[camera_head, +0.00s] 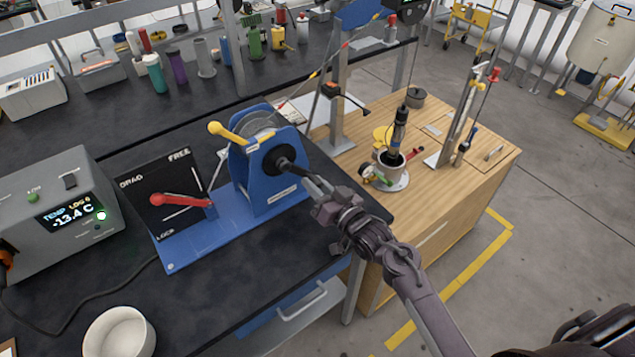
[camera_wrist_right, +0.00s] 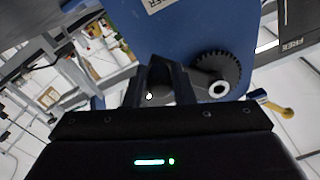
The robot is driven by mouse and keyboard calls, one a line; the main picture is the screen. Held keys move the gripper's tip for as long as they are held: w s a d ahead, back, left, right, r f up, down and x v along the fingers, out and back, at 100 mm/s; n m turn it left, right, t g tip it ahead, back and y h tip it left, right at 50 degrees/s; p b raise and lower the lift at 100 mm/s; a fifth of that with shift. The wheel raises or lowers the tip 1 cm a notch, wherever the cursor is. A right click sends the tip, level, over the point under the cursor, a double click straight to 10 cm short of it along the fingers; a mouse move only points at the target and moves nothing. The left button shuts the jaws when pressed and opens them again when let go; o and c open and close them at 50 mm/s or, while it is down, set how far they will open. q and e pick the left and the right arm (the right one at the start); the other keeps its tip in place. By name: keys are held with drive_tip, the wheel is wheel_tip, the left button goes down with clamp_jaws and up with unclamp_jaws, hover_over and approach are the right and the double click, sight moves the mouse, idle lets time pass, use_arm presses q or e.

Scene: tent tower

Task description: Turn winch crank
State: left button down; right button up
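The blue winch (camera_head: 268,185) stands on a blue base plate on the dark bench in the head view. Its round dark hub (camera_head: 280,160) faces right, and a dark bar runs from it toward my right gripper (camera_head: 312,187). A yellow handle (camera_head: 228,133) sticks out at the winch's upper left. The right wrist view shows the toothed hub (camera_wrist_right: 218,85) beside my dark fingers (camera_wrist_right: 165,85) and the yellow handle (camera_wrist_right: 276,108) beyond. My fingers are close to the hub; whether they hold the dark bar is unclear. My left gripper is not in view.
A black panel (camera_head: 150,180) with a red lever (camera_head: 180,201) stands left of the winch, near a grey display box (camera_head: 62,215). A white bowl (camera_head: 118,334) is at the front left. A wooden table (camera_head: 455,190) with instruments stands right of the bench.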

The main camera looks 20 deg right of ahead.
drive_tip(key=o, duration=0.4)
drive_tip(key=b+v, duration=0.2)
drive_tip(key=v, duration=0.5)
drive_tip(key=shift+s+d, duration=0.15)
drive_tip(key=shift+s, duration=0.25)
